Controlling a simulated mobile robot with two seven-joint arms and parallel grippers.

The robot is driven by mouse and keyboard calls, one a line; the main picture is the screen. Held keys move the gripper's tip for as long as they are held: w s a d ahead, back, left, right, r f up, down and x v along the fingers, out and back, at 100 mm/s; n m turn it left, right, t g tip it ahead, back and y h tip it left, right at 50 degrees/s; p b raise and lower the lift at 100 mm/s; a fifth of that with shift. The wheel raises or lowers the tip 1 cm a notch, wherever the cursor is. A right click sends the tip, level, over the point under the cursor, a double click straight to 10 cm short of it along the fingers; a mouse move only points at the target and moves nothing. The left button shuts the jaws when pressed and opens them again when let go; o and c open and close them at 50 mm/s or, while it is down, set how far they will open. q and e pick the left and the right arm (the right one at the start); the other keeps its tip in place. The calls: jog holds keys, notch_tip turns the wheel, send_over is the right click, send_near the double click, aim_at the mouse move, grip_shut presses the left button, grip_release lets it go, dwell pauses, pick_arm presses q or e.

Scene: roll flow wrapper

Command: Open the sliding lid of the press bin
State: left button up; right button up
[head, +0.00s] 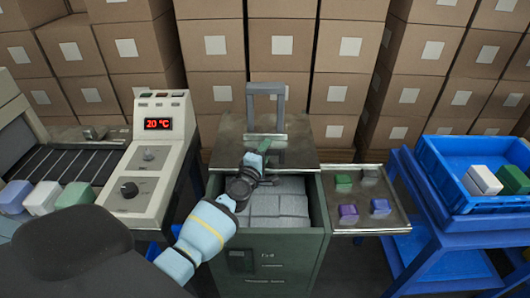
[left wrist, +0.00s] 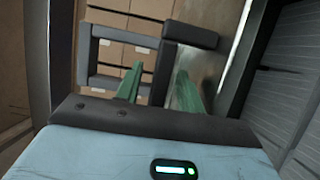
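The press bin (head: 285,255) is a dark green cabinet in the middle of the head view. Its grey metal lid (head: 301,157) covers the back part, and the front part is open, showing pale grey blocks (head: 279,206) inside. A dark grey frame-shaped handle (head: 267,88) stands upright on the lid. My left gripper (head: 264,146) is over the lid, just in front of the handle. In the left wrist view its green fingers (left wrist: 160,85) are apart, with a handle bar (left wrist: 164,75) seen between them; I cannot tell whether they touch it. My right gripper is not in view.
A control panel (head: 150,180) reading 20 °C and a conveyor (head: 60,165) stand at the left. A metal side tray (head: 355,222) with small coloured blocks adjoins the bin's right side. A blue crate (head: 470,205) stands on a blue table farther right. Stacked cartons (head: 215,60) fill the back.

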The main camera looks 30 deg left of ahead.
pick_arm(q)
jog(key=shift+s, duration=0.1)
